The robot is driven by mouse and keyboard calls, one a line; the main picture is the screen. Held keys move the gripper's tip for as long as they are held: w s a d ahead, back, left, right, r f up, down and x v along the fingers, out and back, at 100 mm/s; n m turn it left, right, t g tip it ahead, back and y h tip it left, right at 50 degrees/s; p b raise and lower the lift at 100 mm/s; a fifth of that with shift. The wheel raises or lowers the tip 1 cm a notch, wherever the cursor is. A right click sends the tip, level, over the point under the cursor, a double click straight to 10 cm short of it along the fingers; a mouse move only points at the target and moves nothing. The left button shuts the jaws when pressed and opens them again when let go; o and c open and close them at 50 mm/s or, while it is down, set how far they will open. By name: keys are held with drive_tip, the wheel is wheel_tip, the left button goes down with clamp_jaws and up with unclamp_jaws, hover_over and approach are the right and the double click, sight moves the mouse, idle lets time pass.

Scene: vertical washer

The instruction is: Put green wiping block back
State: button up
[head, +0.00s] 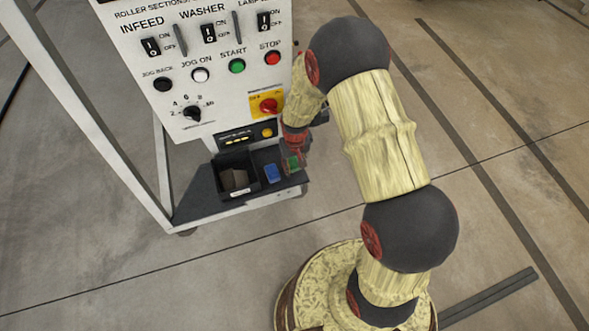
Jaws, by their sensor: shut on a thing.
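The green wiping block (293,164) is small in the head view, at the right end of the dark shelf at the foot of the machine's panel. My gripper (295,156) points down from above and is shut on the green block. The fingers partly cover the block. A blue block (272,173) sits just left of it on the dark shelf (197,200). I cannot tell whether the green block touches the shelf or is held slightly above it.
A black open bin (220,167) with brownish pieces inside stands left of the blue block. The white control panel (185,70) with switches, buttons and a red emergency knob (268,106) rises close behind. Open concrete floor lies to the right.

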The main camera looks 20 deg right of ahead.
drive_tip(key=shift+f, duration=1.1)
drive_tip(key=shift+f+b, duration=0.2)
drive_tip(key=shift+b, duration=0.1)
drive_tip(key=o, duration=1.1)
